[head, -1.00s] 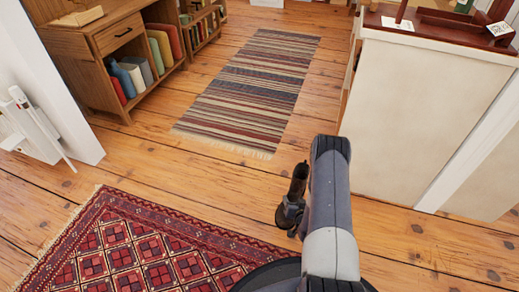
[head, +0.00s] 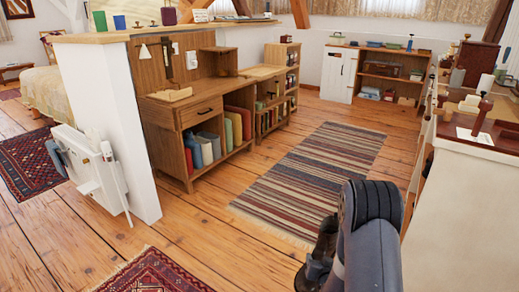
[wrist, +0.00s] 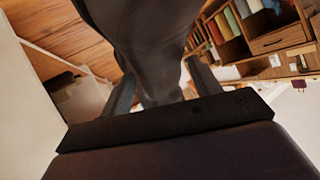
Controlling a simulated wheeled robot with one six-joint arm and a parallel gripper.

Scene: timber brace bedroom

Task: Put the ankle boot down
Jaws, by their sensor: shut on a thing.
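The ankle boot (wrist: 145,35) is a dark grey-brown shape filling the upper middle of the wrist view. It runs out of the top of the picture, so its full outline is hidden. My gripper (wrist: 163,92) is shut on it, with one dark finger on each side of its narrower part. The boot is held off the floor, and nothing shows beneath it as a support. In the head view my arm covers the bottom right, and I cannot make out the boot clearly there.
A striped rug (head: 315,180) lies on the plank floor ahead. A wooden desk unit with books (head: 205,120) stands left of it, behind a white wall end (head: 130,150). A white counter (head: 465,200) is close on the right. A red patterned rug (head: 155,275) lies front left.

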